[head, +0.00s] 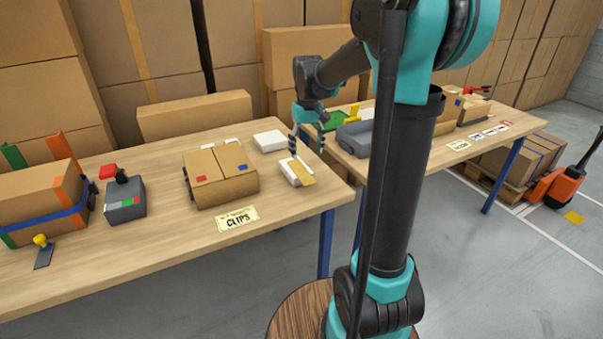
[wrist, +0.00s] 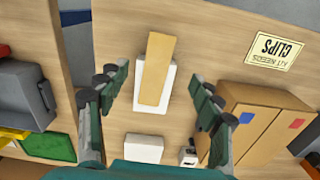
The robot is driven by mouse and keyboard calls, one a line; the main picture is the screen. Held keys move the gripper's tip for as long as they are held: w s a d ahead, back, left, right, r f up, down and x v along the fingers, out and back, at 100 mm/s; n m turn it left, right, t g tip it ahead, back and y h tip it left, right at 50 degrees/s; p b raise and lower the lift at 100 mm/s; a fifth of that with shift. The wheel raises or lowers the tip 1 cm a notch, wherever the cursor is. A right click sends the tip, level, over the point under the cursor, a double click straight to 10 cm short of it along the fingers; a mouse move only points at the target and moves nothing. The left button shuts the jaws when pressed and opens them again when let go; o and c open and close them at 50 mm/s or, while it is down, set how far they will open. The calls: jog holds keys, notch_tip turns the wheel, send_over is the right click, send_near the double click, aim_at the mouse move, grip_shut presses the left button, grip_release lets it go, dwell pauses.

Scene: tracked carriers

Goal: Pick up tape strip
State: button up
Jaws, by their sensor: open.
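The tape strip (head: 301,171) is a flat tan strip lying on a white block (head: 288,174) near the right end of the left table. In the wrist view the strip (wrist: 158,70) lies lengthwise on the white block (wrist: 167,94), overhanging its top end in the picture. My gripper (head: 306,140) is above and behind the strip in the head view. In the wrist view its fingers (wrist: 158,85) are spread wide on either side of the strip, apart from it, with nothing between them held.
A cardboard box (head: 222,190) stands left of the strip, near the CLIPS label (head: 237,218). A second white block (head: 270,141) lies behind. A gap separates this table from the right one, which holds a grey tray (head: 355,140). Bare tabletop surrounds the strip's block.

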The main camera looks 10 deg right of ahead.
aim_at(307, 179)
jog(key=shift+s+d+f, duration=0.1)
jog(key=shift+s+f, duration=0.05)
jog(key=shift+f, duration=4.5)
jog(key=shift+f, duration=0.25)
jog(key=shift+c, duration=0.5)
jog(key=c, duration=0.7)
